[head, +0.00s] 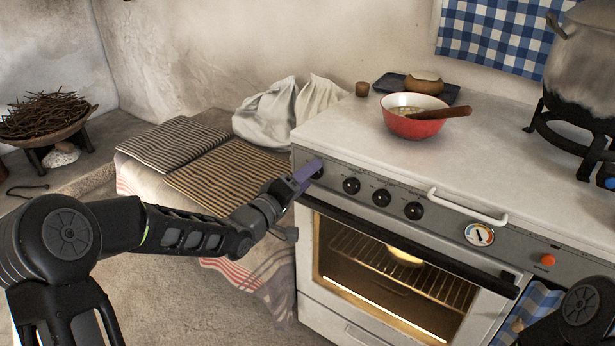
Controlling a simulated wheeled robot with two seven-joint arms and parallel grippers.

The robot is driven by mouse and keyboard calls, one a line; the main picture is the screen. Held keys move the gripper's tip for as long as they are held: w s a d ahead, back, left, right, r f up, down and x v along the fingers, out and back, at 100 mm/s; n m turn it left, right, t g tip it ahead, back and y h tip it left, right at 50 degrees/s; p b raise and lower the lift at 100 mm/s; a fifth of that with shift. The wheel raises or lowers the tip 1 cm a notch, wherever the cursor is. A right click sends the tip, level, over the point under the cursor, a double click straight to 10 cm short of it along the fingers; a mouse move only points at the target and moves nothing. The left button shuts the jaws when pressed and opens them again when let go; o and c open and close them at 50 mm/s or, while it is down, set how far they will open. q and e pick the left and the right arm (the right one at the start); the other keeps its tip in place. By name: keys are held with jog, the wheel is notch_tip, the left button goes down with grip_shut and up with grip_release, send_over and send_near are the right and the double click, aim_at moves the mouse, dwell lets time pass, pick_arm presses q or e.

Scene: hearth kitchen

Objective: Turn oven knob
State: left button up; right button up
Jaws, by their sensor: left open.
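The white oven (360,140) stands at the right with a grey control panel along its front. Three black knobs show clearly: a left one (351,185), a middle one (381,197) and a right one (413,210). My left gripper (308,172), with purple-grey fingers, is at the panel's left end, over a further dark knob (318,173) that it partly hides. The gripper is open; I cannot tell whether its fingers touch that knob. A part of my right arm shows at the lower right corner; its gripper is out of view.
A red bowl (408,126) with a wooden spoon (440,113) sits on the oven top. A large pot (582,65) stands at the right. A white handle (466,206) and the dark oven door bar (420,252) stick out in front. Folded striped cloths (215,180) lie left.

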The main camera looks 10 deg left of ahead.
pick_arm(q)
jog(key=v, duration=0.7)
jog(key=shift+s+p, duration=0.15)
jog(key=shift+p, duration=0.3)
jog(key=s+d+f+m+g+y, duration=0.15)
jog(key=s+f+g, duration=0.25)
jog(key=f, duration=0.8)
jog(key=s+f+m+g+y, duration=0.2)
jog(key=s+f+g, duration=0.15)
jog(key=f, duration=0.85)
jog(key=s+d+f+m+g, duration=0.1)
jog(key=s+d+f+g, duration=0.25)
jog(key=s+f, duration=0.4)
jog(key=s+d+f+m+g, duration=0.15)
jog(key=s+d+f, duration=0.3)
jog(key=s, duration=0.55)
jog(key=s+d+f+m+g, duration=0.1)
jog(key=s+d+f+g, duration=0.35)
jog(key=s, duration=0.45)
notch_tip(320, 180, up, 19)
jog(key=t+p, duration=0.1)
jog(key=p, duration=1.8)
jog(key=shift+w+a+h, duration=0.3)
jog(key=shift+w+h, duration=0.05)
jog(key=shift+h, duration=0.1)
